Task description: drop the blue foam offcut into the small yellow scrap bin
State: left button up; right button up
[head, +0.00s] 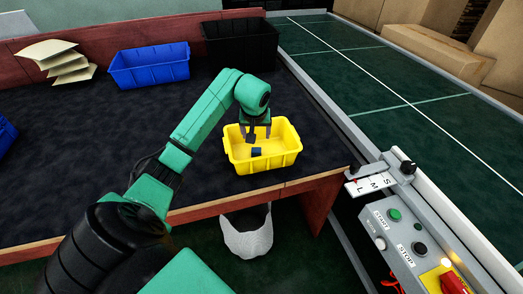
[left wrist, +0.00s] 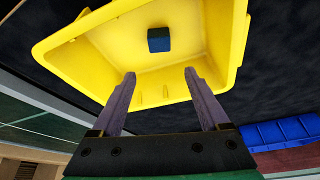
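The yellow scrap bin (head: 237,158) stands near the front right edge of the dark table; it also shows in the left wrist view (left wrist: 85,65). The small blue foam offcut (head: 257,152) is inside the bin; in the left wrist view the offcut (left wrist: 159,40) appears against the yellow interior, clear of my fingers. My left gripper (head: 257,136) is over the bin with its fingers apart; in the left wrist view the gripper (left wrist: 160,75) has nothing between its fingers. My right gripper is in neither view.
A blue bin (head: 150,67) and a black bin (head: 240,42) stand at the back of the table. A green conveyor (head: 400,95) runs along the right, with a control panel (head: 405,230) in front. A white waste basket (head: 247,238) is below the table edge.

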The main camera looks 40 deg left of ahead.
pick_arm(q)
jog(key=shift+r, duration=0.25)
jog(key=v, duration=1.4)
jog(key=shift+s, duration=0.15)
